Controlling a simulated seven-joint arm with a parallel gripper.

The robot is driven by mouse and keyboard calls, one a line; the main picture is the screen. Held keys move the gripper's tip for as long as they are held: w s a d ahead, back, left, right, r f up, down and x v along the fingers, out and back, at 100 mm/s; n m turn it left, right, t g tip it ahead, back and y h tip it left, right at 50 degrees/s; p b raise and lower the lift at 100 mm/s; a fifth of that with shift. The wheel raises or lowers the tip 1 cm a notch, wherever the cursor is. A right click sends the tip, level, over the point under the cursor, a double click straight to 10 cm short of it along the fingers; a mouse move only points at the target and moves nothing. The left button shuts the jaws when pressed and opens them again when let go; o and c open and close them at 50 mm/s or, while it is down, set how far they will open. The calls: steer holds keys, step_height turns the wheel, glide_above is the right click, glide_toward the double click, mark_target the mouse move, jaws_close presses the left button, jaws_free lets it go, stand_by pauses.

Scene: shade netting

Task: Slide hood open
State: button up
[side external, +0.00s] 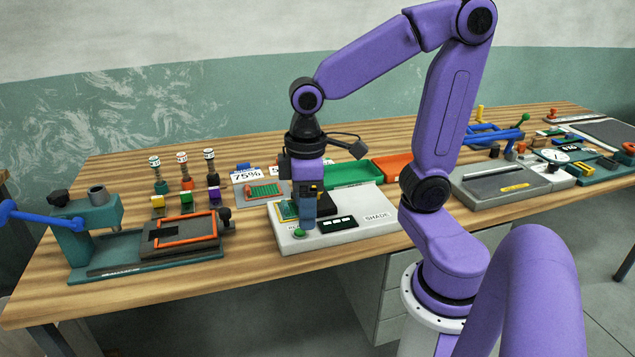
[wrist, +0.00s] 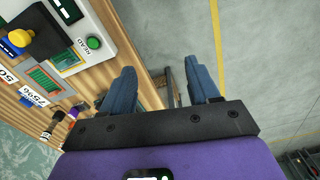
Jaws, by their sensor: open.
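The white shade meter (side external: 350,232) stands near the front edge of the bench, with a green button and a small dark display on its front. A black block that looks like the hood (side external: 327,204) sits on its top, partly hidden by my gripper in the side view. In the wrist view the black hood (wrist: 42,42) with a yellow knob (wrist: 19,38) is at the upper left, beside the green READ button (wrist: 94,43). My gripper (side external: 308,224) points down in front of the meter. Its blue fingers (wrist: 161,88) are apart and empty, clear of the hood and knob.
A teal press with an orange frame (side external: 186,232) stands left. A grey box (side external: 505,184) stands right. Floor shows beyond the bench edge.

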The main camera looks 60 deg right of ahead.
steer(key=w+d+r+m, duration=0.3)
steer(key=w+d+m, duration=0.4)
steer(key=w+d, duration=0.5)
steer(key=d+r+m, duration=0.2)
steer(key=d+m, duration=0.4)
steer(key=d, duration=0.8)
steer(key=f, duration=1.7)
steer(key=shift+s+d+f, duration=0.2)
steer(key=shift+s+f, duration=0.05)
steer(key=shift+s, duration=0.1)
